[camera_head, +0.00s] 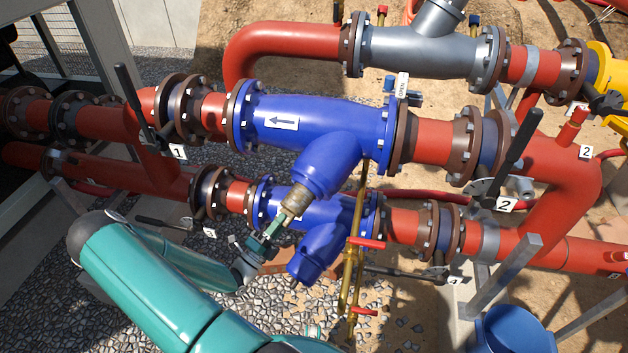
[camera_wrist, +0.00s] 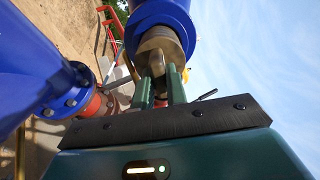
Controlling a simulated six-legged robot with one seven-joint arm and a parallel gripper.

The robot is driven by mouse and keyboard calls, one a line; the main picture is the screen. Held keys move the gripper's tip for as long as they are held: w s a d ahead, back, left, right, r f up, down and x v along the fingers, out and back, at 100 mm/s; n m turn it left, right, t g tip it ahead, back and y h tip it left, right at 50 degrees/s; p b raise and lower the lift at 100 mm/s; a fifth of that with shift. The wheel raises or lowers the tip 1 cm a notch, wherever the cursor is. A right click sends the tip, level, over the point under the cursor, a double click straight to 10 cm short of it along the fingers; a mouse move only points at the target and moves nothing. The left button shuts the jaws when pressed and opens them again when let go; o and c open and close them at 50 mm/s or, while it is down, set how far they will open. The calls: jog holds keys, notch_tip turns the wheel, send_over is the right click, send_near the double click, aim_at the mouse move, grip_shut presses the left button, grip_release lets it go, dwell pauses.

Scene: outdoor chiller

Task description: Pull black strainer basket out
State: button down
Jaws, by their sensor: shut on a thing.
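The upper blue strainer body (camera_head: 318,122) has an angled branch (camera_head: 325,165) pointing down and left. A brass-brown plug (camera_head: 296,199) sits at the branch's open end, in line with it. No black basket can be made out; any part inside the branch is hidden. My gripper (camera_head: 262,246) is just below the plug, lined up with it. In the wrist view, my gripper's two green fingers (camera_wrist: 159,90) are shut on the narrow stem of the brass plug (camera_wrist: 160,42), which meets the blue branch (camera_wrist: 160,15).
A lower blue strainer (camera_head: 318,250) lies close to the right of my gripper. Thin brass pipes with red handles (camera_head: 366,243) stand beside it. Black valve levers (camera_head: 510,150) stick out of the red pipes. A blue bucket (camera_head: 512,330) is at lower right. Gravel (camera_head: 70,265) lies open at left.

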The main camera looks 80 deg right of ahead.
jog(key=v, duration=0.8)
dwell(0.6)
jog(key=c, duration=2.1)
grip_release()
grip_shut()
